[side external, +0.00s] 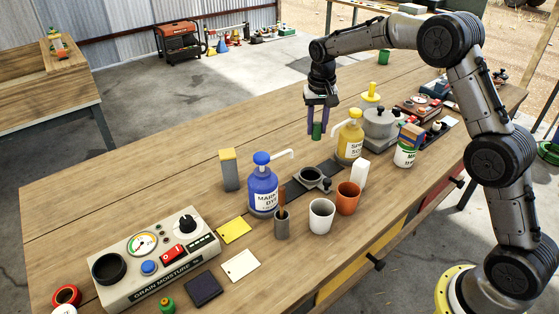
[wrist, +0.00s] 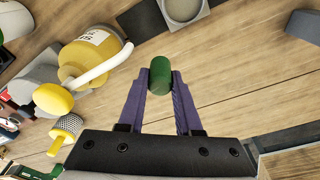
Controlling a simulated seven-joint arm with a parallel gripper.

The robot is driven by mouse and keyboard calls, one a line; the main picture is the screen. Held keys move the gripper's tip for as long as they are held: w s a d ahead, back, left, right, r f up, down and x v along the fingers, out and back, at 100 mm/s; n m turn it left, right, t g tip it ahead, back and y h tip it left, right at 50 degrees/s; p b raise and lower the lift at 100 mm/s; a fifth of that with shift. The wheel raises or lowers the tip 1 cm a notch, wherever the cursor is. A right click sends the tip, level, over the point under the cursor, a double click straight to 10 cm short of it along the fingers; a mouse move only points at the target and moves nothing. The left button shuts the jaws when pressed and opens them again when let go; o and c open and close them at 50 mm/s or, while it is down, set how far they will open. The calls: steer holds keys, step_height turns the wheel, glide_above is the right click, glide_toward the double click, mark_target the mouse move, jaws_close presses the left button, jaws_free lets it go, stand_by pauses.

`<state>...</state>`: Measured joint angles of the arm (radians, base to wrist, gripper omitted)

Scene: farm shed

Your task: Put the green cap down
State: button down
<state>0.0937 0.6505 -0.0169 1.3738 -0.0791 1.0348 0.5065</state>
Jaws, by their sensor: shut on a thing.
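The green cap (wrist: 160,75) is a small green cylinder held between the fingertips of my gripper (wrist: 160,90) in the wrist view. In the side external view, my gripper (side external: 317,122) points down over the table with the green cap (side external: 317,131) at its tips, behind and left of the yellow pump bottle. The gripper is shut on the cap. I cannot tell whether the cap's lower end touches the wooden table (side external: 130,190) or hangs just above it.
A yellow pump bottle (side external: 349,143) stands right of the gripper, with a grey pot (side external: 381,128) beyond it. A blue pump bottle (side external: 263,190), a grey box with a yellow top (side external: 230,172) and a dark plate (side external: 305,183) are nearer. Bare wood lies left of the gripper.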

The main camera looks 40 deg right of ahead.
steer(key=s+a+r+n, duration=0.2)
steer(key=s+a+r, duration=0.2)
steer(key=s+a, duration=0.35)
steer(key=shift+t, duration=0.3)
steer(key=w+f, duration=0.3)
steer(key=w, duration=0.1)
steer(key=w+f, duration=0.3)
steer(key=w, duration=0.2)
steer(key=w+a+f, duration=0.1)
steer(key=w+f, duration=0.2)
steer(key=w, duration=0.1)
steer(key=shift+w, duration=0.35)
steer(key=shift+w+f, duration=0.15)
steer(key=shift+f, duration=0.75)
steer(key=shift+w+f, duration=0.1)
steer(key=shift+f, duration=0.8)
steer(key=shift+f, duration=0.2)
steer(key=c, duration=0.6)
jaws_free()
steer(key=shift+r, duration=0.15)
